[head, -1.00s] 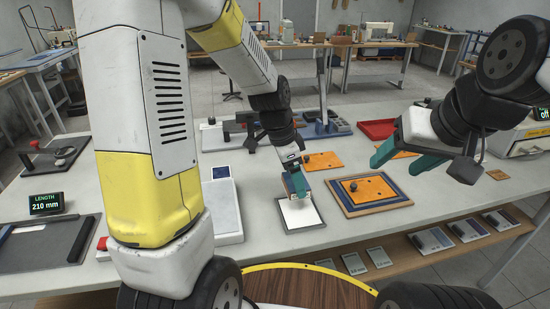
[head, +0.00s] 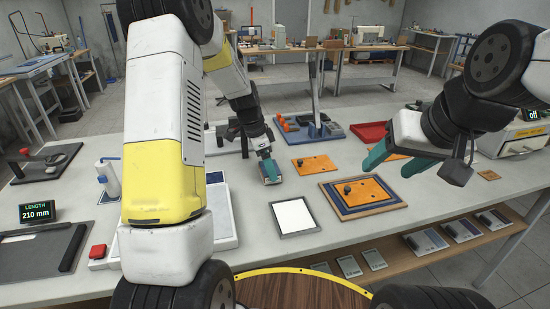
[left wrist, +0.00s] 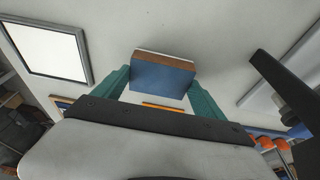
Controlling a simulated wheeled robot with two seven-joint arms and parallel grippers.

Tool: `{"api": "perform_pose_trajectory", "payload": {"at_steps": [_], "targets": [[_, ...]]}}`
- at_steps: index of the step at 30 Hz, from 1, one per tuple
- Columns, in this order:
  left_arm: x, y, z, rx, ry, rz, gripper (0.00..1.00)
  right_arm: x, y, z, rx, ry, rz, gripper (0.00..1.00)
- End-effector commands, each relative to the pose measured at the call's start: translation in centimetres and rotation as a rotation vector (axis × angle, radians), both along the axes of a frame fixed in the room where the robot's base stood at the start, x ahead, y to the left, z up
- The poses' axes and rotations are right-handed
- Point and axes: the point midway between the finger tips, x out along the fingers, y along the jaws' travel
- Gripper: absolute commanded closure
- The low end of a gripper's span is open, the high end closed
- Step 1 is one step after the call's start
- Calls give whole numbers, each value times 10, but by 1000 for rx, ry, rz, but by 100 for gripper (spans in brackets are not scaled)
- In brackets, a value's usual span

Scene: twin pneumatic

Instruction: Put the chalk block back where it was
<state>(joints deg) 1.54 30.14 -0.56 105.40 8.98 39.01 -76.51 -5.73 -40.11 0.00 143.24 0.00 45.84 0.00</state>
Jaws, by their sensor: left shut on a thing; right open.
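My left gripper (head: 269,170) is shut on a block (left wrist: 163,74) with a blue face, a brown band and a pale far edge, which I take to be the chalk block. In the head view the block (head: 271,180) is small and partly hidden by the fingers, low over the bench behind the white pad. I cannot tell whether it touches the bench. The white pad (head: 294,216) in its grey frame lies bare in front of it; it also shows at the upper left of the left wrist view (left wrist: 45,48). My right gripper (head: 394,162) is open and empty above the bench at the right.
An orange plate (head: 315,164) lies right of the block, and another orange plate on a blue-and-wood board (head: 362,197) lies right of the pad. A blue fixture (head: 308,130) and a red tray (head: 370,133) stand behind. Grey bench top is clear around the pad.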

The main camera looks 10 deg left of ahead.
Motion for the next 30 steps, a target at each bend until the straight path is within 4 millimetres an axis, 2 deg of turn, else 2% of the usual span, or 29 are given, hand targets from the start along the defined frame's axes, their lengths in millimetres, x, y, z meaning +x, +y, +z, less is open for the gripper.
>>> {"api": "perform_pose_trajectory", "payload": {"at_steps": [2, 12, 13, 15, 23, 26, 30], "targets": [[0, 0, -6, 0, 2, 1, 63, 0, 0, 0, 0, 0, 0, 40], [0, 0, -9, 0, 0, 1, 63, 0, 0, 0, 0, 0, 0, 40], [0, 0, -9, 0, -1, 0, 13, 0, 0, 0, 0, 0, 0, 40], [0, 0, -9, 0, -1, 0, 0, 0, 0, 0, 0, 0, 0, 40], [0, 0, -7, 0, -1, 0, 0, 0, 0, 0, 0, 0, 0, 40], [0, 2, 1, 0, -2, 1, 0, 0, 0, 0, 0, 0, 0, 40], [-2, 8, 25, -1, -6, 2, 0, 0, 0, 0, 0, 0, 0, 40]]}}
